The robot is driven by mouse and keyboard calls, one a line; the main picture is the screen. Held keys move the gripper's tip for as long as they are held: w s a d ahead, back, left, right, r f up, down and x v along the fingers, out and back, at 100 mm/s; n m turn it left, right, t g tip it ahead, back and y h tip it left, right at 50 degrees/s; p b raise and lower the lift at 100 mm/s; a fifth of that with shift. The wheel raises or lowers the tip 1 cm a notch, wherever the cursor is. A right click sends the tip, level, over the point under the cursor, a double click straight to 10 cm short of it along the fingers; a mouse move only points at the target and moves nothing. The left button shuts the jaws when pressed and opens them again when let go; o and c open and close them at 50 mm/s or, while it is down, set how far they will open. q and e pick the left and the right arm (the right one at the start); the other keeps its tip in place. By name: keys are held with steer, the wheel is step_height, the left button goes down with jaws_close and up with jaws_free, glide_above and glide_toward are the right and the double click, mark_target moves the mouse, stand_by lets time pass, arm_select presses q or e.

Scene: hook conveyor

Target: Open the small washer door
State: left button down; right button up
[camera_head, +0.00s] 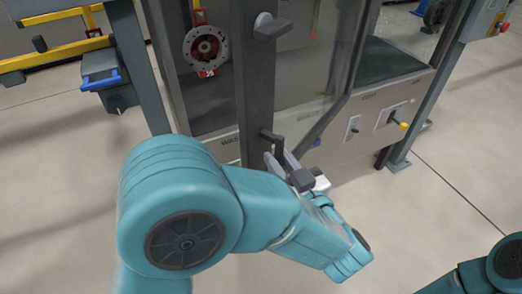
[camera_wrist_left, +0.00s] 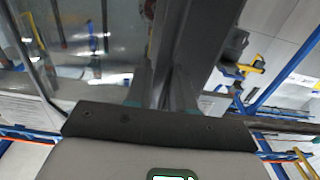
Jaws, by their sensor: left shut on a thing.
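The washer is a grey cabinet (camera_head: 345,135) with glass panels. Its small door has a dark upright frame post (camera_head: 254,85) and a glass pane (camera_head: 318,65). The pane's lower edge slants back to the right, so the door appears swung outward, partly open. A dark handle (camera_head: 272,138) sticks out low on the post. My left gripper (camera_head: 281,158) is at this handle and shut on it; my arm partly hides the contact. In the left wrist view the gripper's fingers (camera_wrist_left: 162,92) close beside the dark post (camera_wrist_left: 180,45). My right gripper is out of view.
A round metal part (camera_head: 205,48) on a red hanger is at the left. The floor (camera_head: 455,170) at right is clear.

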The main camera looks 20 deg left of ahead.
arm_select(q)
steer(key=shift+s+d+r, duration=0.1)
steer(key=shift+d, duration=0.7)
steer(key=c, duration=1.1)
jaws_free()
step_height(320, 180, up, 20)
steer(key=p, duration=0.3)
